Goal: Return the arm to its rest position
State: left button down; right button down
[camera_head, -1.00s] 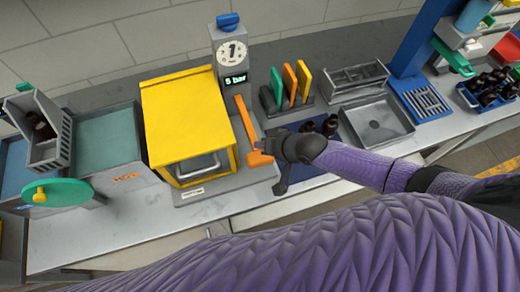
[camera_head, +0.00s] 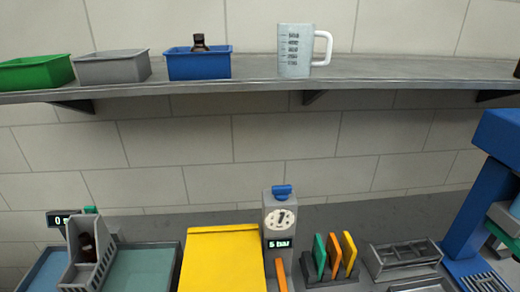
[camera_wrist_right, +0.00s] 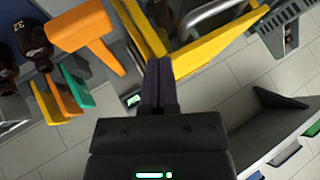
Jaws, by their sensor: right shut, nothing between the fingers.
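My right gripper (camera_wrist_right: 158,88) shows in the right wrist view with its two dark fingers together and nothing between them. An orange lever handle (camera_wrist_right: 85,25) is to the left of the fingertips, and the yellow box (camera_wrist_right: 200,50) is just beyond and to the right of them. I cannot tell whether the fingers touch either. In the head view, the yellow box (camera_head: 222,262) and the orange lever (camera_head: 281,275) stand at the bottom beside a gauge post (camera_head: 279,225) reading 5 bar. Neither arm nor gripper is in the head view.
A wall shelf (camera_head: 400,72) carries green (camera_head: 37,73), grey (camera_head: 112,68) and blue (camera_head: 199,64) bins and a measuring jug (camera_head: 295,52). A rack of coloured plates (camera_head: 333,256) stands right of the gauge. Amber bottles (camera_wrist_right: 33,45) are at left in the wrist view.

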jog(key=s+d+r+n+g+h+b, duration=0.1)
jog(key=s+d+r+h, duration=0.2)
jog(key=s+d, duration=0.3)
jog(key=s+d+r+g+h, duration=0.2)
jog(key=s+d+r+h, duration=0.1)
jog(key=s, duration=0.4)
notch_tip(320, 180, down, 31)
jog(key=s+g+b, duration=0.1)
jog(key=s+b, duration=0.1)
jog(key=b, duration=1.2)
jog(key=s+d+f+b, duration=0.1)
jog(key=s+f+b, duration=0.3)
jog(key=f, duration=0.4)
jog(key=s+d+f+g+b, duration=0.1)
jog(key=s+f+b, duration=0.4)
jog(key=f, duration=0.4)
jog(key=s+d+f+n+b, duration=0.1)
jog(key=s+f+b, duration=0.4)
jog(key=f, duration=0.4)
jog(key=shift+g+b, duration=0.3)
jog(key=shift+b, duration=0.1)
jog(key=shift+d+f, duration=0.15)
